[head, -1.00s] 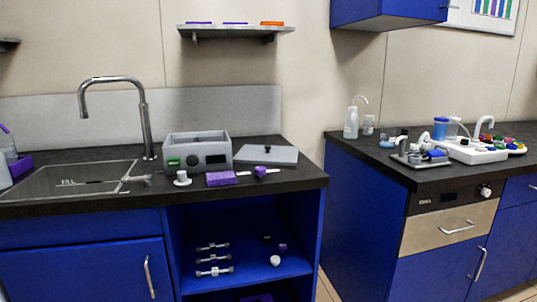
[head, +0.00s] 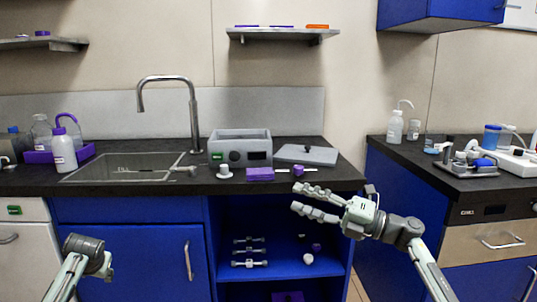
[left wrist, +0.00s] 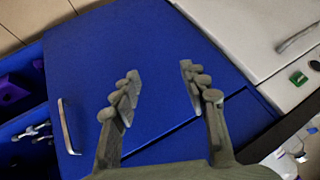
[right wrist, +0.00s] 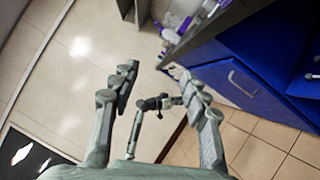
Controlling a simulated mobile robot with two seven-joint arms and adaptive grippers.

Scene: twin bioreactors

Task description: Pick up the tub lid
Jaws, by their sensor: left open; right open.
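The tub lid, a flat grey plate with a small dark knob (head: 306,155), lies on the dark counter just right of the grey open-topped tub (head: 240,150). My right gripper (head: 297,198) is open and empty in front of the counter edge, below and nearer than the lid. In the right wrist view its open fingers (right wrist: 155,72) point over the floor, and the lid does not show. My left gripper (left wrist: 160,75) is open and empty before a blue cabinet door in the left wrist view. In the head view only my left wrist link shows, at lower left.
A purple block (head: 260,174), a small white stand (head: 224,172) and a small purple piece (head: 298,170) sit along the front of the counter near the tub. The sink (head: 125,167) is to the left. A floor gap separates the right-hand counter (head: 460,180).

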